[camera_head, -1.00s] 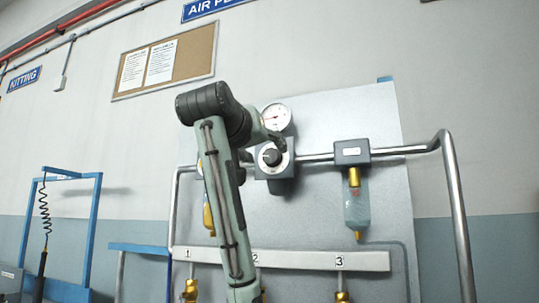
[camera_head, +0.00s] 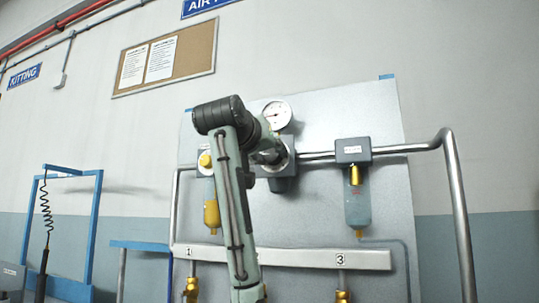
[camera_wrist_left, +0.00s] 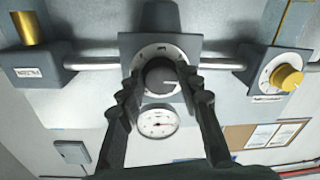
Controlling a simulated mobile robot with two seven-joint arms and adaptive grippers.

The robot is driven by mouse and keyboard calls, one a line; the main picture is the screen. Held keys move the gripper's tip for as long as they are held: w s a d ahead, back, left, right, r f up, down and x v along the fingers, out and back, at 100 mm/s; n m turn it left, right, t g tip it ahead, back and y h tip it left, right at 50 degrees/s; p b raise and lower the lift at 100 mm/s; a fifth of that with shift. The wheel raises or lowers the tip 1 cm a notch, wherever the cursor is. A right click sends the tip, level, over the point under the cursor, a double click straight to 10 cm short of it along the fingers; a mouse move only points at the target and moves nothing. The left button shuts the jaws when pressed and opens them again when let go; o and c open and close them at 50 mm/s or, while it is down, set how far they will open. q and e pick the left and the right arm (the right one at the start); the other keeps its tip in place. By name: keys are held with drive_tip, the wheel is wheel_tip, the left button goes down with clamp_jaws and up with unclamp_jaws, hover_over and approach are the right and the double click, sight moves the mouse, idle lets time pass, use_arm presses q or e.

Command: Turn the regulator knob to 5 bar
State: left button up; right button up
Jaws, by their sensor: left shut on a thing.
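The regulator (camera_head: 283,184) is a grey block on the pipe of the upright panel, with a pale round dial. Its dark knob (camera_wrist_left: 161,78) shows in the left wrist view, in the middle of the dial ring (camera_wrist_left: 147,55). My left gripper (camera_wrist_left: 158,80) has one finger on each side of the knob and is shut on it. In the head view, my left gripper (camera_head: 268,153) covers the knob. A round white pressure gauge (camera_head: 277,114) sits just above the regulator; it also shows in the left wrist view (camera_wrist_left: 157,122), too small to read. My right gripper is out of view.
A yellow knob (camera_wrist_left: 287,77) on a grey unit sits beside the regulator. A filter (camera_head: 357,195) with a clear bowl hangs to the right. A bent pipe (camera_head: 455,190) stands out at the right. A numbered manifold bar (camera_head: 300,257) runs below.

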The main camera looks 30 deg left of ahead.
use_arm(q)
drive_tip(key=shift+m, duration=0.3)
drive_tip(key=m, duration=0.5)
drive_tip(key=shift+a, duration=0.2)
drive_tip(key=m, duration=0.3)
drive_tip(key=shift+p, duration=0.35)
drive_tip(key=m+p, duration=0.1)
drive_tip(key=m, duration=0.2)
drive_tip(key=shift+s+r+t, duration=0.1)
drive_tip(key=shift+t, duration=0.3)
drive_tip(key=m+p, duration=0.2)
drive_tip(key=m, duration=0.3)
drive_tip(key=shift+a+m+h, duration=0.15)
drive_tip(key=shift+m+h, duration=0.25)
drive_tip(key=shift+m, duration=1)
drive_tip(key=m, duration=0.5)
drive_tip(key=shift+h, duration=0.3)
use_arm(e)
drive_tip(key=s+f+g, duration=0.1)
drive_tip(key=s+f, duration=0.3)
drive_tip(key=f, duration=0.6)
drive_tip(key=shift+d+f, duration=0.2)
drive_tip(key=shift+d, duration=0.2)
